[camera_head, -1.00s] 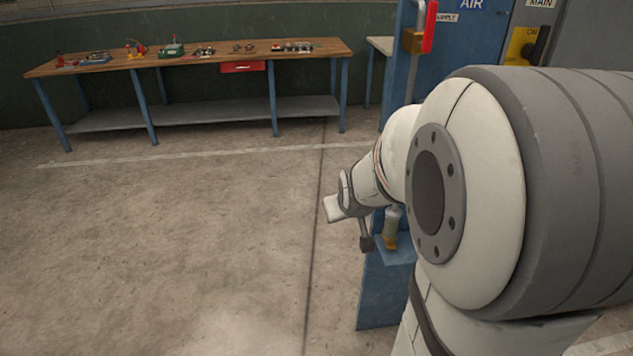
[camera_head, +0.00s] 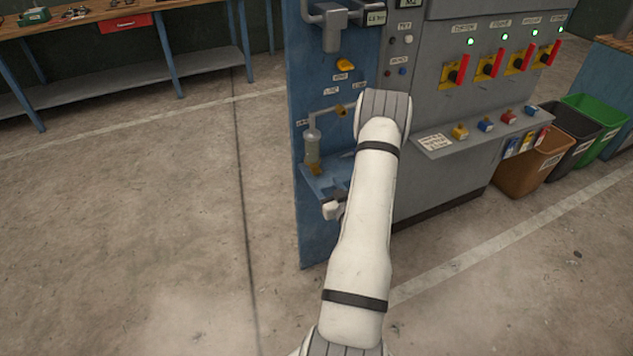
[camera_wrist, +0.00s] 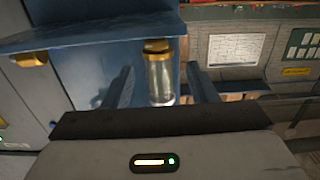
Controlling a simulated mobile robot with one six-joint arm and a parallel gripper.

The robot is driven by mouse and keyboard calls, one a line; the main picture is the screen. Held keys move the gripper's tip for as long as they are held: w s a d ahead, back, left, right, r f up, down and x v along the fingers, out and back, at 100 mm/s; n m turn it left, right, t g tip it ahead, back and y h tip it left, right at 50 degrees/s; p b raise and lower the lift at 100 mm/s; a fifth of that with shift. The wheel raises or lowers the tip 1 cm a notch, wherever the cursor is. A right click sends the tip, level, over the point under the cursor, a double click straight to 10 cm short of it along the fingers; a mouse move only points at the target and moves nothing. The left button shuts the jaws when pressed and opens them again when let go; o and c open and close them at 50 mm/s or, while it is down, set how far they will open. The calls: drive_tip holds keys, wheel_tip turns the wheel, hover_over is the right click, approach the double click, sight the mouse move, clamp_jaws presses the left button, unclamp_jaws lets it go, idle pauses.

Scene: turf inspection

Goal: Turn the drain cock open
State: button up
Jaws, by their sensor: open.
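The drain cock is the small brass piece (camera_head: 316,170) under a clear filter bowl (camera_head: 312,145) on the blue panel's left part, just above a small blue shelf (camera_head: 325,183). In the wrist view, which looks upside down, the brass cock (camera_wrist: 157,46) sits at the top end of the clear bowl (camera_wrist: 160,78), close to the shelf (camera_wrist: 100,38). How far the cock is turned cannot be told. My gripper (camera_wrist: 162,82) is open and empty, its dark fingers on either side of the bowl in the picture, apart from it. In the head view my arm hides most of the gripper.
The blue panel (camera_head: 305,220) stands behind the cock. A yellow knob (camera_head: 346,64) and pipework (camera_head: 333,20) are above. A grey cabinet (camera_head: 450,170) with red-handled switches adjoins on the right, with bins (camera_head: 535,165) beyond. Floor at left is clear.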

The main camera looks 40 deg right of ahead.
sight(318, 173)
drive_tip(key=x, duration=0.3)
drive_tip(key=p+x, duration=0.1)
drive_tip(key=x, duration=0.3)
drive_tip(key=shift+d+f, duration=0.2)
drive_tip(key=shift+f, duration=0.05)
drive_tip(key=c, duration=1)
drive_tip(key=shift+o, duration=0.2)
drive_tip(key=shift+f+m+b, duration=0.2)
drive_tip(key=shift+m+b, duration=0.3)
drive_tip(key=shift+b, duration=0.15)
drive_tip(key=shift+m+b, duration=0.9)
drive_tip(key=shift+b, duration=0.05)
drive_tip(key=shift+r+m+b, duration=0.2)
drive_tip(key=shift+m+b, duration=0.3)
drive_tip(key=shift+m, duration=0.5)
